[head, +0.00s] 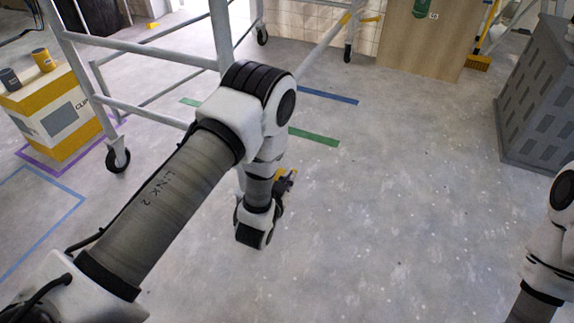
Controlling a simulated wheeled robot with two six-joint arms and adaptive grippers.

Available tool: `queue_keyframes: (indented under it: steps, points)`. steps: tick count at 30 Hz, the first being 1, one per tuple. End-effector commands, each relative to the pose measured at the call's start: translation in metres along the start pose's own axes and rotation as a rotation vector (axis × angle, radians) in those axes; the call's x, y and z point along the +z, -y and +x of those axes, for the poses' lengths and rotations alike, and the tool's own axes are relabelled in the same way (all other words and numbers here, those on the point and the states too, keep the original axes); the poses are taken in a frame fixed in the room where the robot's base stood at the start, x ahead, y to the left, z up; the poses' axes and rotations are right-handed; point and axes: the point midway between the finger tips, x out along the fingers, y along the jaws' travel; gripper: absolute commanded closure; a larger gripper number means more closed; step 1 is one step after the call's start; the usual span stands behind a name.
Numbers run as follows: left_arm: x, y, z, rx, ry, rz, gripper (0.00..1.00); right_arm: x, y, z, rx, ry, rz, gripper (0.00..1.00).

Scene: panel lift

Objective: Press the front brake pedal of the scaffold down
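The scaffold (82,78) is a pale metal tube frame on castors, at the upper left and top of the head view. One castor (117,158) stands on the floor at its left corner. My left arm reaches across the near post, and its wrist hides the foot of that post. My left gripper (283,186) is low, beside the hidden foot, mostly behind my wrist. A small yellow-orange part (289,174) shows at the gripper; I cannot tell whether it is the brake pedal or whether they touch. The finger opening is hidden. My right gripper is out of view.
A yellow-and-white box (50,118) with cans on top stands at the left. A grey perforated cabinet (540,95) stands at the right, and a wooden panel (428,38) at the back. The floor (400,200) between is clear, with flat tape strips.

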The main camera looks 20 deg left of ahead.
Motion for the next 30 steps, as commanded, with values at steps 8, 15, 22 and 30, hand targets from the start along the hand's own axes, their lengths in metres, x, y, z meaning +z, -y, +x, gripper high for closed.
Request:
queue_keyframes:
  steps: [8, 15, 22, 30]
  points:
    - [0.021, -0.006, 0.005, -0.022, 0.001, 0.085, 1.0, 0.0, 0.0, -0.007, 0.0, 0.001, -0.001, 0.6]
    - [0.031, -0.007, 0.008, -0.022, 0.0, 0.083, 1.0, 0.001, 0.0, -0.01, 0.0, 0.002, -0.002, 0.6]
    - [0.036, -0.008, 0.009, -0.021, 0.001, 0.083, 1.0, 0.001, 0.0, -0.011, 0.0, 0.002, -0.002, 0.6]
    - [0.037, -0.008, 0.009, -0.021, 0.005, 0.082, 1.0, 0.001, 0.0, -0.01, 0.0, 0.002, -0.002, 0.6]
